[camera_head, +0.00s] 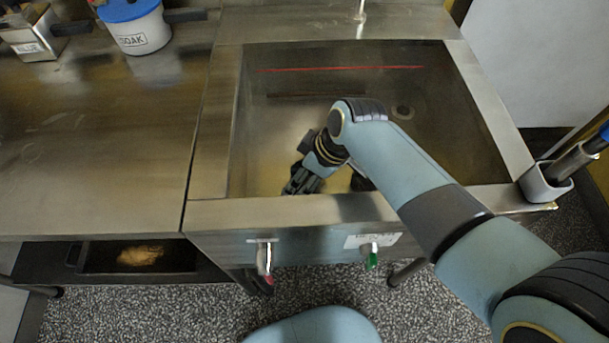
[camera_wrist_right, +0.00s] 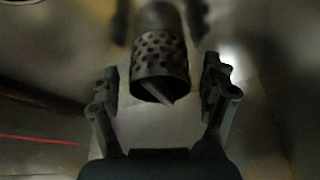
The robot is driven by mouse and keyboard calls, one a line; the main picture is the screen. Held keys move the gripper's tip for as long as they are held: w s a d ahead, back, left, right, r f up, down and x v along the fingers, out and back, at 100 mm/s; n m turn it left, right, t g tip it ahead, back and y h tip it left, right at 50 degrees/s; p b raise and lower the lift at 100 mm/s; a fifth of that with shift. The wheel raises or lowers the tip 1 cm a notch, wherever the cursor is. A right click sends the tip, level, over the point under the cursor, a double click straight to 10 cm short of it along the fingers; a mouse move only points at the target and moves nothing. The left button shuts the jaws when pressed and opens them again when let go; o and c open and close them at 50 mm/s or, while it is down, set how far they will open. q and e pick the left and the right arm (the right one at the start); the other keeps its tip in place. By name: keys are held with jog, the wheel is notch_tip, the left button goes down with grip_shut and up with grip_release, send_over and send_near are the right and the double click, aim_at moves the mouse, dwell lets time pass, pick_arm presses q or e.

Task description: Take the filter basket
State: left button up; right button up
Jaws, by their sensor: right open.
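The filter basket (camera_wrist_right: 160,52) shows in the right wrist view as a dark, perforated metal cylinder with an open end facing my palm. A thin pale piece shows at its opening. My right gripper (camera_wrist_right: 162,78) is open, with one finger on each side of the basket and a visible gap at both sides. In the head view my right gripper (camera_head: 301,180) reaches down into the sink (camera_head: 215,150) near its front wall. The basket cannot be made out there, behind my gripper and wrist. My left gripper is not in view.
A white pot (camera_head: 140,35) labelled SOAK stands on the left counter (camera_head: 90,150), mostly clear. A holder (camera_head: 545,185) with a tool hangs at right.

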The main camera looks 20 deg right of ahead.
jog(key=c, duration=1.2)
jog(key=shift+r, duration=0.15)
jog(key=shift+c, duration=0.2)
